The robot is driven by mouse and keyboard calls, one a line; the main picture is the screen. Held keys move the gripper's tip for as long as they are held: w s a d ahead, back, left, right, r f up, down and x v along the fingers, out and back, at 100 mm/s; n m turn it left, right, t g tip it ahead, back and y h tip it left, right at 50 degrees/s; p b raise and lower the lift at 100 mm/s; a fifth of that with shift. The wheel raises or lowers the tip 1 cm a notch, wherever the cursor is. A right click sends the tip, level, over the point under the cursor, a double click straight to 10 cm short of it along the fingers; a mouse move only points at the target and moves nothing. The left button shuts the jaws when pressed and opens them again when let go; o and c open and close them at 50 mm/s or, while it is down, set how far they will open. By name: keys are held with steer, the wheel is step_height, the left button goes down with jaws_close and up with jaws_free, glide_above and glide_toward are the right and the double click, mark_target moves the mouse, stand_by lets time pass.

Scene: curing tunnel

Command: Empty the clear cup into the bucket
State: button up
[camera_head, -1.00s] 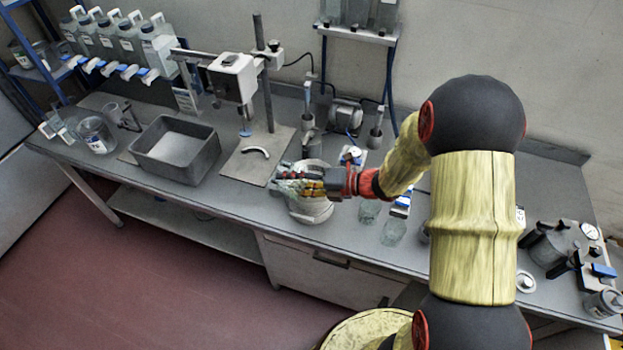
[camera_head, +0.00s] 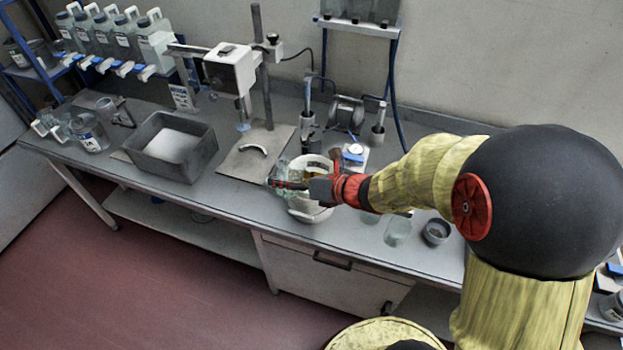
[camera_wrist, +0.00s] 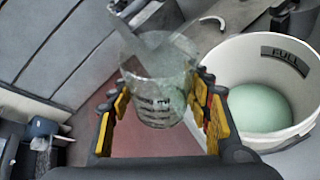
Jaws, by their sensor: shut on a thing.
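The clear cup (camera_wrist: 156,92) is between the yellow-padded fingers of my gripper (camera_wrist: 160,108) in the wrist view, with dark markings on its side. My gripper is shut on it. In the head view the cup (camera_head: 277,177) and my gripper (camera_head: 293,185) are at the left rim of the white bucket (camera_head: 310,212). In the wrist view the bucket (camera_wrist: 232,62) stands to the right of the cup, marked FULL inside, with a smooth pale green content at its bottom. Whether the cup holds anything, and its exact tilt, I cannot tell.
A grey tub (camera_head: 195,165) stands left of the bucket. A stand with a white head (camera_head: 230,70) rises behind, over a plate with a curved white piece (camera_head: 253,158). A glass (camera_head: 397,232) and a small dark ring-shaped dish (camera_head: 436,232) stand to the right.

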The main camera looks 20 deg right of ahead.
mark_target(287, 197)
steer(key=shift+s+a+f+n+t+h+b, duration=0.3)
steer(key=shift+a+f+n+b, duration=0.2)
steer(key=shift+b, duration=1.4)
steer(key=shift+s+a+f+n+t+h+b, duration=0.2)
steer(key=shift+s+a+f+n+h+b, duration=0.3)
steer(key=shift+b, duration=1.4)
steer(key=n+b, duration=0.1)
steer(key=b, duration=0.3)
steer(key=shift+f, duration=0.15)
steer(key=shift+a+f+n+t+h+b, duration=0.15)
steer(key=shift+n+t+h+b, duration=0.2)
steer(key=shift+b, duration=0.75)
steer(key=shift+s+b, duration=0.1)
steer(key=shift+b, duration=0.35)
